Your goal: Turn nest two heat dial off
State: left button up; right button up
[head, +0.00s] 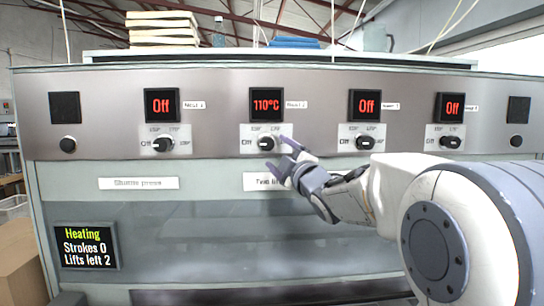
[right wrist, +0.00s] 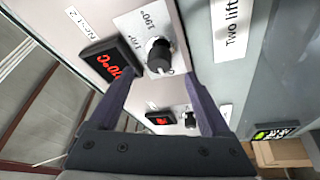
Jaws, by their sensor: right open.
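The nest two heat dial (head: 266,143) is a black knob on a white plate, with "Off" at its left and temperature marks above. Its display (head: 266,104) reads 110°C in red. My right gripper (head: 279,154) is open and empty, its fingertips close to the lower right of this dial. In the right wrist view the dial (right wrist: 159,57) lies just beyond and between the two open fingers (right wrist: 160,82). I cannot tell whether they touch it. The knob's exact pointing is too small to tell. My left gripper is not in view.
Neighbouring dials (head: 163,145), (head: 365,142) and (head: 450,142) sit on the same steel panel, under displays reading Off. A status screen (head: 87,246) shows "Heating, Strokes 0, Lifts left 2". A "Two lift" label (head: 262,181) is below the dial. The space before the panel's left side is clear.

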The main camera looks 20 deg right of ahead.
jog(key=shift+v, duration=1.6)
